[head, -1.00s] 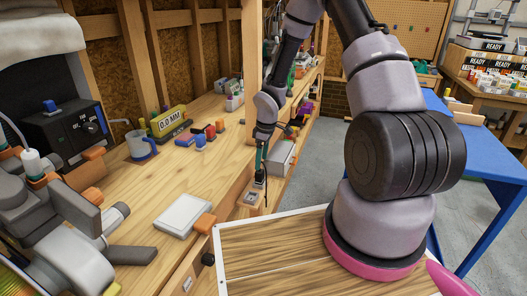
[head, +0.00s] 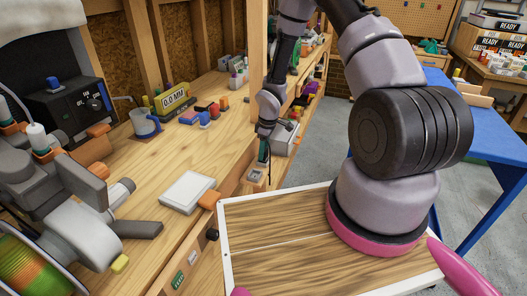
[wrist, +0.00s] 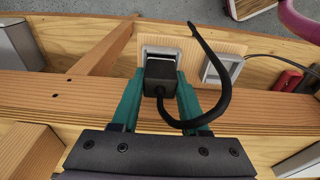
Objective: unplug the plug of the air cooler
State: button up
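In the wrist view a dark plug (wrist: 160,77) sits between the two teal fingers of my gripper (wrist: 160,92), which close against its sides. A black cord (wrist: 224,85) leaves the plug and curls up to the right. The plug overlaps the lower part of a grey-framed socket (wrist: 163,52) on a light wood plate; I cannot tell whether its pins are in the socket. In the head view my gripper (head: 263,151) hangs beside the workbench above the socket plate (head: 256,178), small and partly hidden. The air cooler cannot be clearly identified.
A second socket (wrist: 222,68) is to the right of the plug. A wooden beam (wrist: 60,97) runs across below the sockets. The workbench (head: 150,180) holds a white box (head: 187,190), a mug (head: 145,122) and a spool machine. A blue table (head: 480,130) stands at right.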

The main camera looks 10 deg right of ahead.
grip_shut()
jog(key=shift+r, duration=2.3)
